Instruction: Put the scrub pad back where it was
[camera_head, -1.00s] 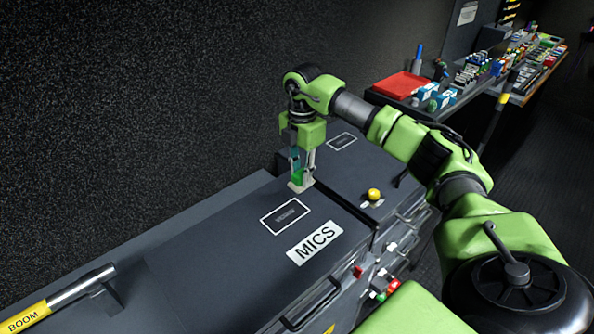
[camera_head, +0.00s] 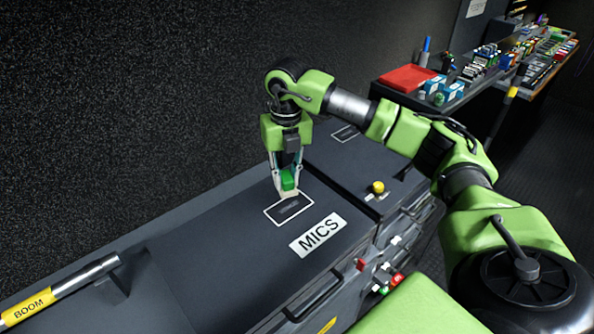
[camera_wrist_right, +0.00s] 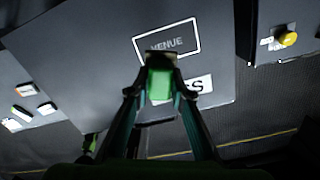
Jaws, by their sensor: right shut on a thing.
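My right gripper (camera_head: 287,193) is shut on the green scrub pad (camera_head: 288,180) above the dark MICS case. The pad also shows between the fingertips in the right wrist view (camera_wrist_right: 159,84). In the head view, the gripper overlaps the upper left edge of a white-outlined rectangle (camera_head: 267,211) on the case lid. In the wrist view, this outline (camera_wrist_right: 198,36) carries the word VENUE, and the pad appears just below it. I cannot tell how high the pad is above the lid. My left gripper is not in view.
A MICS label (camera_head: 318,234) lies in front of the outline. A second case (camera_head: 375,160) with another outlined rectangle (camera_head: 345,133) and a yellow knob (camera_head: 378,187) stands beyond. A BOOM pole (camera_head: 70,290) lies at lower left. A red tray (camera_head: 407,78) sits on the back shelf.

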